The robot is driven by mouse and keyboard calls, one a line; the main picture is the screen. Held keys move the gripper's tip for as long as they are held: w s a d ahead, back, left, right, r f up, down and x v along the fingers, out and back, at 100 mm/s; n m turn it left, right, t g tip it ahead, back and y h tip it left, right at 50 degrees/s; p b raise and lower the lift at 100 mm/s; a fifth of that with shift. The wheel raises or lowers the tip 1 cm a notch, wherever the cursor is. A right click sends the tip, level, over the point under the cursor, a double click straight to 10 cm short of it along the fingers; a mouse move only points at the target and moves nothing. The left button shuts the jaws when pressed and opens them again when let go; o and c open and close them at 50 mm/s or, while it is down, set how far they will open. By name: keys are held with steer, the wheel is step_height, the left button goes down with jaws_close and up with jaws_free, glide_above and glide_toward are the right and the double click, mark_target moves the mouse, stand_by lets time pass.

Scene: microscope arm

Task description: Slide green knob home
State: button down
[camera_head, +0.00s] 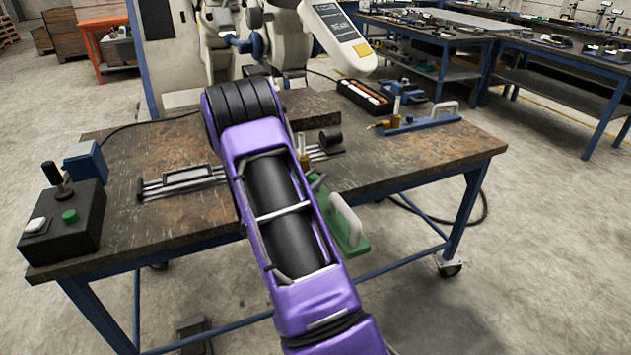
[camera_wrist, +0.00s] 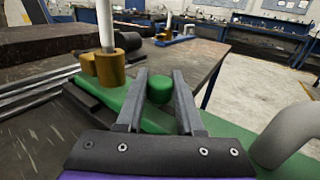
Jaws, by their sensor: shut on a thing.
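The green knob (camera_wrist: 159,88) is a short rounded cylinder, seen in the wrist view between the two grey fingers of my gripper (camera_wrist: 160,84). The gripper is shut on it from both sides. The knob stands at a green slide plate (camera_wrist: 152,121), which also shows in the head view (camera_head: 351,245) at the table's front edge, with a pale handle (camera_head: 345,220). In the head view my purple arm hides the knob and the gripper. The knob's lower part is hard to make out in the wrist view.
Brass collars (camera_wrist: 111,68) with a pale rod stand left of the fingers. Metal rails (camera_wrist: 40,88) lie further left. A blue fixture (camera_head: 420,125) with a pale handle stands at the table's right. A black control box (camera_head: 62,222) sits at the left corner.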

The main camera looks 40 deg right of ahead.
steer(key=shift+w+d, duration=0.15)
steer(key=shift+w, duration=0.75)
steer(key=c, duration=0.5)
jaws_free()
steer(key=shift+s, duration=0.1)
steer(key=p+v, duration=0.1)
steer(key=v, duration=1.6)
steer(key=shift+s+r, duration=0.1)
steer(key=shift+s, duration=0.1)
